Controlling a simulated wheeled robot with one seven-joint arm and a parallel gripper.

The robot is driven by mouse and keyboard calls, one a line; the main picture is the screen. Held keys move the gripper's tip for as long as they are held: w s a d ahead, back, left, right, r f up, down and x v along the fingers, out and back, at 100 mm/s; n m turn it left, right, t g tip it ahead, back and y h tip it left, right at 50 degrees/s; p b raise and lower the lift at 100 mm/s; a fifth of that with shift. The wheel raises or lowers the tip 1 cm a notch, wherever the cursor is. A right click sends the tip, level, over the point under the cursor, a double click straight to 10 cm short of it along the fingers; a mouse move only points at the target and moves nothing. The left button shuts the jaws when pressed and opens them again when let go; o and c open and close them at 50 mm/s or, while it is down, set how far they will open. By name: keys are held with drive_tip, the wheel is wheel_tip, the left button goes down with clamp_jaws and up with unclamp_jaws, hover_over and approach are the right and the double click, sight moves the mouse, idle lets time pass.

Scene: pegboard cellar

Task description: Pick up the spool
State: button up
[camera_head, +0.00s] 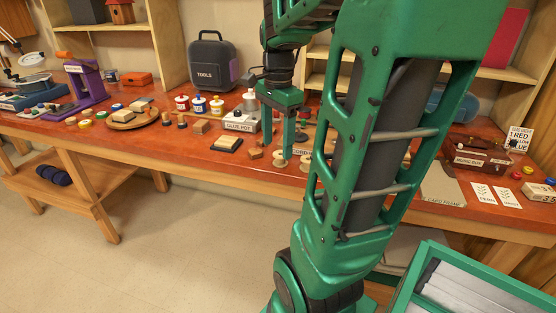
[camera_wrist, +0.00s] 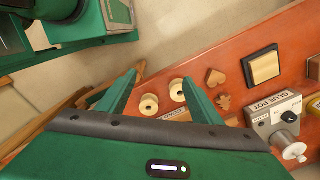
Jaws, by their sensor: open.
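Two pale wooden spools stand close together near the front edge of the red-brown bench. In the wrist view one spool (camera_wrist: 149,104) is nearer the left finger and the other spool (camera_wrist: 177,90) is nearer the right finger. In the head view they show as a left spool (camera_head: 279,159) and a right spool (camera_head: 306,165). My gripper (camera_head: 278,150) is open and points down over the bench beside them. In the wrist view both spools appear between the spread fingers of my gripper (camera_wrist: 161,78), with nothing held. I cannot tell the exact height of the fingertips above the bench.
A wooden heart (camera_wrist: 215,77) and a small brown piece (camera_wrist: 223,102) lie beside the spools. The glue pot box (camera_head: 240,122) and a dark pad with a wooden block (camera_head: 228,143) are to the left. A partly hidden labelled box (camera_wrist: 176,116) is behind the spools.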

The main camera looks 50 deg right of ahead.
drive_tip(key=w+d+r+m, duration=0.2)
drive_tip(key=w+d+m, duration=0.1)
drive_tip(key=d+m, duration=0.3)
hover_over(280, 153)
drive_tip(key=s, duration=0.1)
drive_tip(key=shift+m, duration=0.4)
drive_tip(key=f, duration=0.5)
drive_tip(key=shift+a+f, duration=0.25)
drive_tip(key=shift+a, duration=0.1)
drive_tip(key=shift+w+d+f, duration=0.1)
drive_tip(key=shift+w+f, duration=0.05)
drive_tip(key=shift+f, duration=1.25)
drive_tip(key=shift+w+d+f, duration=0.1)
drive_tip(key=shift+f, duration=1.3)
drive_tip(key=shift+c, duration=0.6)
drive_tip(key=c, duration=1)
